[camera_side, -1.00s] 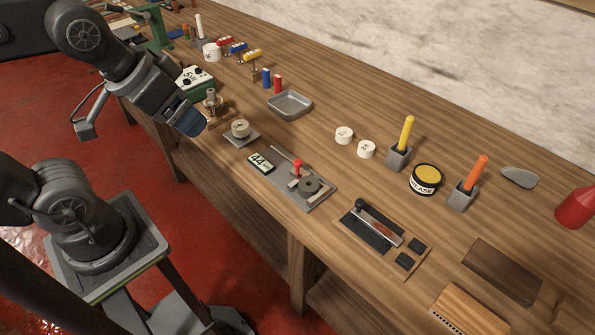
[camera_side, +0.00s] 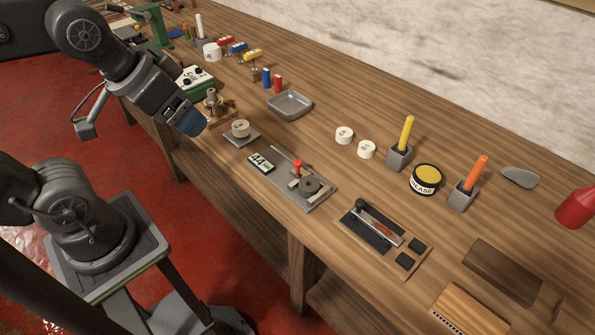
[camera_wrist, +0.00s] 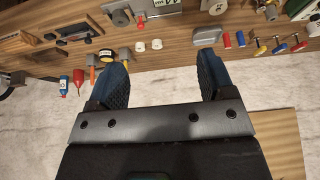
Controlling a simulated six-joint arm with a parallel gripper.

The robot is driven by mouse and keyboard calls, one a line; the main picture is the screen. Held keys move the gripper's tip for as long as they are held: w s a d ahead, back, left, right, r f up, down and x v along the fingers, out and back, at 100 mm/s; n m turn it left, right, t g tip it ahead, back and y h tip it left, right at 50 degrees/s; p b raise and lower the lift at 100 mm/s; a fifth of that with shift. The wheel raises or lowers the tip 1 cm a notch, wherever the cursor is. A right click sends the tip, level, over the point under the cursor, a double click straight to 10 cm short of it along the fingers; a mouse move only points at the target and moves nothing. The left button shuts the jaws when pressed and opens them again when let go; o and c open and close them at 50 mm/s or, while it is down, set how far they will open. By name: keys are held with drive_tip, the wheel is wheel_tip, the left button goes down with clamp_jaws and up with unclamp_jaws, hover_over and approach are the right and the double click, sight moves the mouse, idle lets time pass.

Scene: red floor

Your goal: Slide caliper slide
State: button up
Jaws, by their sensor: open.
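The caliper fixture (camera_side: 318,199) is a grey plate on the bench with a rail, a red-knobbed slide (camera_side: 297,170) and a dark grey ring (camera_side: 309,185). A small display (camera_side: 261,163) reading about 44 sits at its left end. In the wrist view the caliper fixture (camera_wrist: 150,12) is cut off by the top edge. My gripper (camera_side: 188,122) is up and left of the fixture, well apart from it, beside a brass-coloured stand. In the wrist view my gripper (camera_wrist: 161,62) has its two blue fingers wide apart with nothing between them.
A round weight on a grey plate (camera_side: 241,139) lies between my gripper and the caliper. A metal tray (camera_side: 289,104) and two white discs (camera_side: 355,142) are behind. A wooden board with a tool (camera_side: 385,238) lies to the right.

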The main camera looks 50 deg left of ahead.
idle(0.3)
drive_tip(key=shift+c, duration=0.7)
drive_tip(key=shift+w+r, duration=0.2)
drive_tip(key=shift+w, duration=0.2)
drive_tip(key=shift+c, duration=0.8)
drive_tip(key=w+g, duration=0.1)
drive_tip(key=w, duration=0.1)
drive_tip(key=w+d+n, duration=0.1)
drive_tip(key=w, duration=0.2)
drive_tip(key=w+d+g, duration=0.1)
drive_tip(key=w, duration=0.2)
drive_tip(key=shift+d+r+g, duration=0.15)
drive_tip(key=shift+r+g, duration=0.15)
drive_tip(key=shift+c, duration=1.2)
drive_tip(key=n+g, duration=0.2)
drive_tip(key=g, duration=0.1)
hover_over(298, 161)
wheel_tip(298, 161, down, 6)
wheel_tip(298, 161, down, 13)
drive_tip(key=shift+f, duration=0.1)
drive_tip(key=shift+c, duration=0.3)
clamp_jaws()
